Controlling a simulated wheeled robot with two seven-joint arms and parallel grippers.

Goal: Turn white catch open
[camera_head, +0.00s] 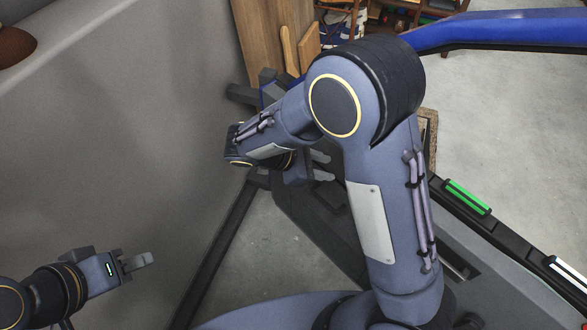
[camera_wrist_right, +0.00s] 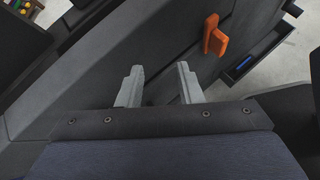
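The car door panel (camera_wrist_right: 90,80) fills much of the right wrist view. An orange catch (camera_wrist_right: 214,36) sticks out of it, beyond and to the right of my right gripper (camera_wrist_right: 158,80). That gripper is open, with nothing between its two grey fingers, and does not touch the catch. In the head view my right gripper (camera_head: 318,166) is by the dark inner door, partly hidden by my arm. I see no catch that is clearly white; a white bar (camera_head: 567,272) lies on the door's top edge at lower right. My left gripper (camera_head: 138,262) is far left, its opening unclear.
A green bar (camera_head: 468,197) lies on the same door edge. The blue door frame (camera_head: 490,32) crosses the top right. A grey panel (camera_head: 110,120) covers the left side. Wooden furniture (camera_head: 270,40) stands behind. Concrete floor (camera_head: 500,110) shows beyond the door.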

